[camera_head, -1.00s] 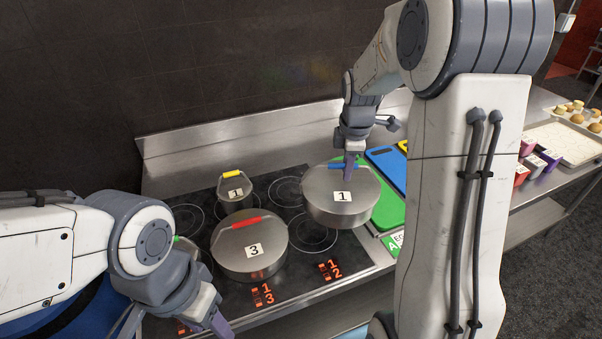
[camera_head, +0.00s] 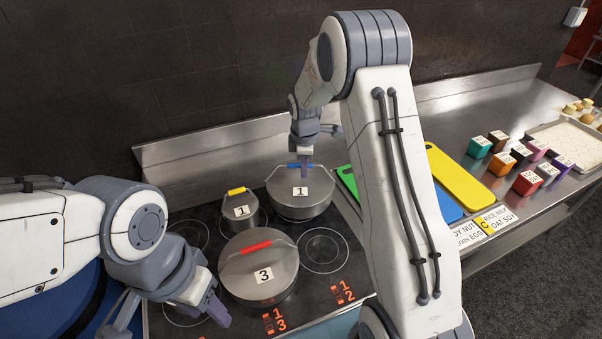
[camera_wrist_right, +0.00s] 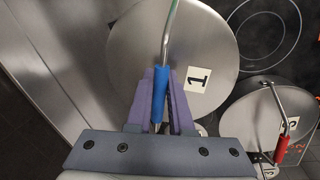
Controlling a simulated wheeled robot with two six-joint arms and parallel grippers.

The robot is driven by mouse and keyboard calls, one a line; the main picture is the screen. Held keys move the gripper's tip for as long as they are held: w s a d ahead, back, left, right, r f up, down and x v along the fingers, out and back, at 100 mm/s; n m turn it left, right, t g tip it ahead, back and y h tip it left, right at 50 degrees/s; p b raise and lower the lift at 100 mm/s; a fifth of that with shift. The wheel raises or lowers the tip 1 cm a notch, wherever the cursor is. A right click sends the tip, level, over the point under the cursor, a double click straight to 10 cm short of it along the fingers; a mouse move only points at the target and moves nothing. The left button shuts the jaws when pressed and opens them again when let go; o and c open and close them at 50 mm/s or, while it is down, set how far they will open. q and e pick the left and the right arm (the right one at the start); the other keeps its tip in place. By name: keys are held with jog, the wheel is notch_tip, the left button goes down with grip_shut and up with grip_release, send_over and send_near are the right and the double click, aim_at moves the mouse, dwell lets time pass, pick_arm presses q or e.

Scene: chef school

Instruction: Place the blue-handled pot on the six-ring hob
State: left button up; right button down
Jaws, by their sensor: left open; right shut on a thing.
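The blue-handled pot (camera_head: 299,205) is a steel pot with a lid and a label "1". It is over the back right of the six-ring hob (camera_head: 323,252); I cannot tell whether its base touches the glass. My right gripper (camera_head: 304,168) is shut on its blue handle, and the wrist view shows the fingers on either side of the handle (camera_wrist_right: 160,93). The pot looks upright. My left gripper (camera_head: 218,312) is open and empty, low at the front left of the hob, left of the red-handled pot.
The red-handled pot (camera_head: 260,277), labelled "3", stands in front. A small yellow-handled pot (camera_head: 240,213) stands close on the left. A steel splashback (camera_head: 205,158) rises behind. The ring at front right is bare. Cutting boards (camera_head: 458,178) and coloured boxes (camera_head: 528,182) lie right.

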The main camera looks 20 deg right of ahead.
aim_at(301, 179)
jog(key=shift+w+a+f, duration=0.3)
jog(key=shift+w, duration=0.15)
notch_tip(301, 179, down, 3)
jog(key=shift+f+p, duration=0.1)
jog(key=shift+p, duration=0.85)
jog(key=shift+f, duration=0.3)
jog(key=shift+f, duration=0.15)
jog(key=c, duration=1.2)
grip_release()
jog(key=shift+s+f, duration=0.1)
jog(key=shift+f, duration=0.05)
jog(key=shift+c, duration=0.2)
jog(key=o, duration=0.4)
